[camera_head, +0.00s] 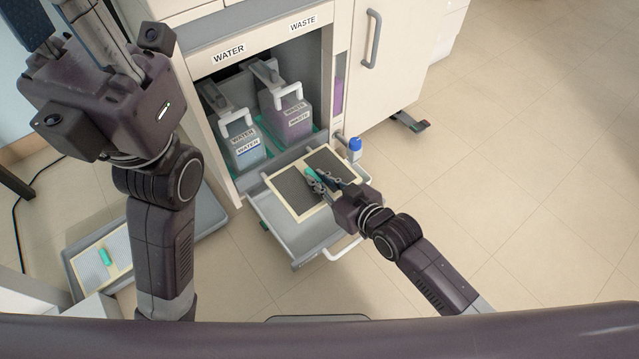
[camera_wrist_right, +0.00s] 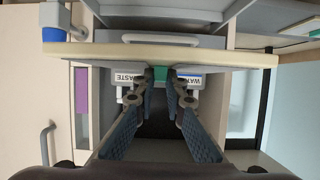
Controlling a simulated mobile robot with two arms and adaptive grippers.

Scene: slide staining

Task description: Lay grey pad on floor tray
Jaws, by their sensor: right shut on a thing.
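The grey pad (camera_head: 290,192) is a flat panel with dark grey faces, a cream frame and a teal grip, over the pulled-out drawer at the cabinet. My right gripper (camera_head: 315,179) is shut on its teal grip, which shows between the fingertips in the wrist view (camera_wrist_right: 160,74). There the cream edge (camera_wrist_right: 95,54) runs nearly edge-on across the picture; how far the pad is off the drawer I cannot tell. The grey floor tray (camera_head: 208,216) lies at left, partly behind my left arm. My left gripper (camera_head: 85,35) is at the upper left, cut off by the frame.
A pale pad (camera_head: 88,268) with a teal grip lies on the floor tray. The drawer (camera_head: 285,235) juts out below WATER (camera_head: 245,150) and WASTE (camera_head: 293,122) containers. The floor at right is clear.

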